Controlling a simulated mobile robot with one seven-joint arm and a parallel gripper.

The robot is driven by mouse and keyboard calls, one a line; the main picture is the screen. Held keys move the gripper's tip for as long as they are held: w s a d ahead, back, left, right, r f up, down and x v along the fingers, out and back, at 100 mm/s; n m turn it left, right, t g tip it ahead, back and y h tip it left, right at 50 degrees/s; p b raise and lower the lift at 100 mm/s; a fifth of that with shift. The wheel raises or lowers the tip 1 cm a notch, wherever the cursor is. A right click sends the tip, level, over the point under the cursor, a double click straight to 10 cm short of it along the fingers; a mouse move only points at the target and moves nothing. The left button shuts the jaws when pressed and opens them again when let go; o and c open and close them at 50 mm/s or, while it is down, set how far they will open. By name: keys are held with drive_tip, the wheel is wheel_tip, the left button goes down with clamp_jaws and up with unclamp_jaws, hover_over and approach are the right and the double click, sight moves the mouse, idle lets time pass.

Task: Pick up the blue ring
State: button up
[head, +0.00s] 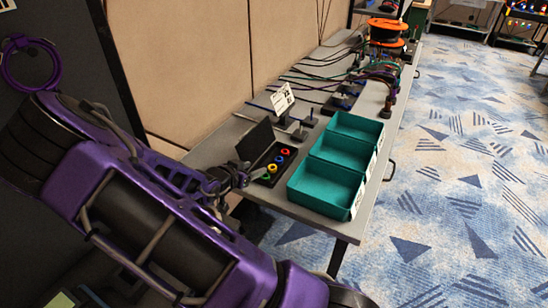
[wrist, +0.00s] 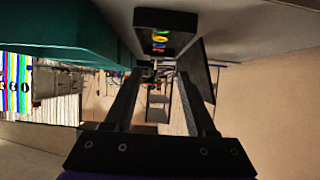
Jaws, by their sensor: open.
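The blue ring (head: 279,160) sits in a black tray (head: 262,180) on the grey table, in a row between a red ring (head: 285,152) and a yellow ring (head: 272,168). A green ring (head: 266,177) is at the near end. My gripper (head: 241,177) is just left of the tray, small and partly hidden by my arm. In the wrist view my gripper (wrist: 160,74) is open with nothing between its fingers. That view is upside down, and the black tray (wrist: 185,20) shows beyond the fingertips.
A dark upright panel (head: 254,140) stands behind the tray, close to my gripper. Teal bins (head: 322,187) stand just right of the tray. Cables and orange spools (head: 388,25) lie farther along the table. Beige panels (head: 190,75) stand behind the table.

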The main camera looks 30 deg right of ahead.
drive_tip(key=b, duration=0.3)
approach(280, 159)
drive_tip(key=shift+w+d+f, duration=0.3)
drive_tip(key=shift+d+f, duration=0.05)
drive_tip(key=shift+d, duration=0.15)
drive_tip(key=x, duration=0.5)
drive_tip(key=shift+c, duration=0.3)
clamp_jaws()
